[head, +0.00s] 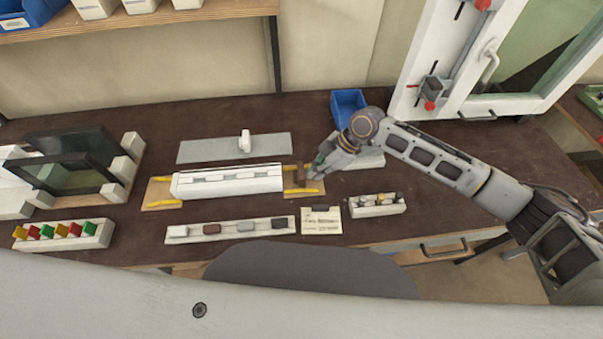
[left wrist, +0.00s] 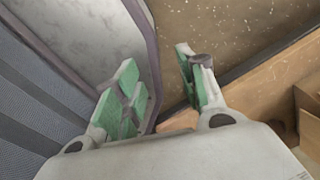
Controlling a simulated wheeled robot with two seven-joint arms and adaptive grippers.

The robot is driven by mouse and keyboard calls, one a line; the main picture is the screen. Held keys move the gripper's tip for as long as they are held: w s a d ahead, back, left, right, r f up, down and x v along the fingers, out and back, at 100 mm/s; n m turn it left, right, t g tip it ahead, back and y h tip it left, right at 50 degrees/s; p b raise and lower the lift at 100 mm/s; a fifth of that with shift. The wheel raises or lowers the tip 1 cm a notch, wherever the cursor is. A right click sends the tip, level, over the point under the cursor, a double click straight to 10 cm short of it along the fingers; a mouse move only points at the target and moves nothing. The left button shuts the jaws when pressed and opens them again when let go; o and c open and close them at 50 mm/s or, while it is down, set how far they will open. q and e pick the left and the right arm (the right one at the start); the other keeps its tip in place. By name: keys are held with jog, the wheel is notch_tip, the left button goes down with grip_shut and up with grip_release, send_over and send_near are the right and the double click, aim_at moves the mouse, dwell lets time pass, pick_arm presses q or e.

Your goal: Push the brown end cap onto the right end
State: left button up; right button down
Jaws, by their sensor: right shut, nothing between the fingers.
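The white profile (head: 228,184) lies lengthwise on the bench between two wooden end blocks with yellow bars. A small dark brown piece (head: 299,174), which looks like the end cap, stands at its right end; I cannot tell whether it is fully seated. My right gripper (head: 314,173) is shut and empty, just right of this piece; whether they touch is unclear. My left gripper (left wrist: 158,82) is open and empty in the left wrist view, and out of sight in the head view.
A blue bin (head: 347,104) stands behind my right gripper. A grey plate (head: 232,149) lies behind the profile.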

jog(key=shift+a+r, duration=0.1)
jog(key=shift+r, duration=0.05)
jog(key=shift+s, duration=0.1)
jog(key=shift+a+r, duration=0.1)
jog(key=shift+a, duration=0.05)
pick_arm(q)
jog(key=shift+d+r, duration=0.1)
jog(key=shift+d, duration=0.85)
jog(key=shift+s+a, duration=0.1)
jog(key=shift+a+r, duration=0.1)
jog(key=shift+a, duration=0.75)
pick_arm(e)
jog(key=shift+a, duration=0.25)
pick_arm(q)
jog(key=shift+d, duration=0.2)
pick_arm(e)
jog(key=shift+a, duration=0.1)
jog(key=shift+a, duration=0.1)
pick_arm(q)
jog(key=shift+d, duration=0.7)
